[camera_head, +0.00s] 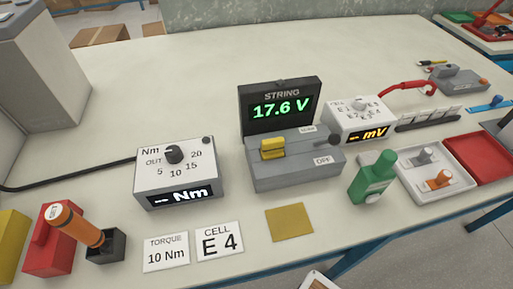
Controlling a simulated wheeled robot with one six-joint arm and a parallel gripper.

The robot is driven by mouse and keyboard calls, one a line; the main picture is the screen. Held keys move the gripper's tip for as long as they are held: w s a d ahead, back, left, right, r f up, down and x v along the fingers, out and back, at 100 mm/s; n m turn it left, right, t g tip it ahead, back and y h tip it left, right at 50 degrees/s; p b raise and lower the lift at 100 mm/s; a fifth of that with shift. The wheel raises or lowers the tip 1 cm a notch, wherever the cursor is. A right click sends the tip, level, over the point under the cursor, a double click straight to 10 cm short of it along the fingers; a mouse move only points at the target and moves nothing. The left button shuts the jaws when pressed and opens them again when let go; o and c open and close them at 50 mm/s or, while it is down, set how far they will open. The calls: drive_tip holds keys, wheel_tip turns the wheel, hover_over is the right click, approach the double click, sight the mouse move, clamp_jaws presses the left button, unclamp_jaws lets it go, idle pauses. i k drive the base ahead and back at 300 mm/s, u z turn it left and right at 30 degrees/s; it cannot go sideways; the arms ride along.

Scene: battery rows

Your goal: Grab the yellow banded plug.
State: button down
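I cannot surely make out a plug with a yellow band. A yellow block (272,147) sits on the left part of the grey switch box (297,172), at the middle of the table. A small dark piece with yellow parts (432,63) lies at the far right, too small to tell what it is. A white tray (408,190) at the right holds a grey piece (424,156) and an orange piece (438,181). My gripper is not in view.
A torque box (178,178) stands left of the switch box. An orange-handled tool (77,223) leans in a black holder (106,246). A yellow mat (289,222) lies bare at the front.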

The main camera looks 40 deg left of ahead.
sight(271, 149)
drive_tip(key=z, duration=0.2)
drive_tip(key=k, duration=1)
drive_tip(key=u, duration=0.2)
drive_tip(key=i, duration=0.45)
drive_tip(key=u, duration=0.1)
